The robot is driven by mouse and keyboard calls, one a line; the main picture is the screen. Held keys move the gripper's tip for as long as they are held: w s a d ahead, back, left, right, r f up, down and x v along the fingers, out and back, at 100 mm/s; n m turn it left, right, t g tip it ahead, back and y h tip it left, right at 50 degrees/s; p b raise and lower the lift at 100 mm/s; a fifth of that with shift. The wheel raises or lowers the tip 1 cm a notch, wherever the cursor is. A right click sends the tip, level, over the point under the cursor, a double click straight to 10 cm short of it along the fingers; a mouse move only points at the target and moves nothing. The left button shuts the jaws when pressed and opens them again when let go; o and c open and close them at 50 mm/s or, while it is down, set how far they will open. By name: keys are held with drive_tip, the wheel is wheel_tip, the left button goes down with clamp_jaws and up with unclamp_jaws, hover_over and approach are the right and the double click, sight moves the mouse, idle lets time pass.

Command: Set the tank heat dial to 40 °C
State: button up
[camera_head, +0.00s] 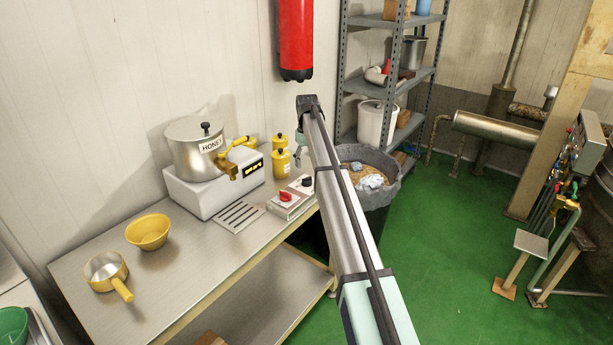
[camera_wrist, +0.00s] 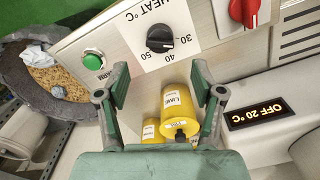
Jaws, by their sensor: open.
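The tank heat dial is a black round knob (camera_wrist: 160,40) on a pale panel marked HEAT °C with 30, 40 and 50. I cannot clearly read where its pointer stands. It also shows as the black knob (camera_head: 307,182) on the control box (camera_head: 290,204). My gripper (camera_wrist: 160,88) is open and empty. In the wrist view its fingers appear on either side below the dial, apart from it. In the head view my gripper (camera_head: 299,161) is partly hidden behind my arm, above the bench.
A red rotary switch (camera_wrist: 247,12) and a green button (camera_wrist: 93,62) flank the dial. Yellow bottles (camera_wrist: 178,108) stand close by. The HONEY tank (camera_head: 197,152), a yellow bowl (camera_head: 149,231) and a saucepan (camera_head: 105,270) are on the bench. A grey bin (camera_head: 378,185) stands beyond.

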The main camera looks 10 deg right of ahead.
sight(307, 178)
wheel_tip(307, 178, down, 8)
drive_tip(key=shift+f+p, duration=0.2)
drive_tip(key=shift+p, duration=0.95)
drive_tip(key=shift+c, duration=0.3)
drive_tip(key=c, duration=1.1)
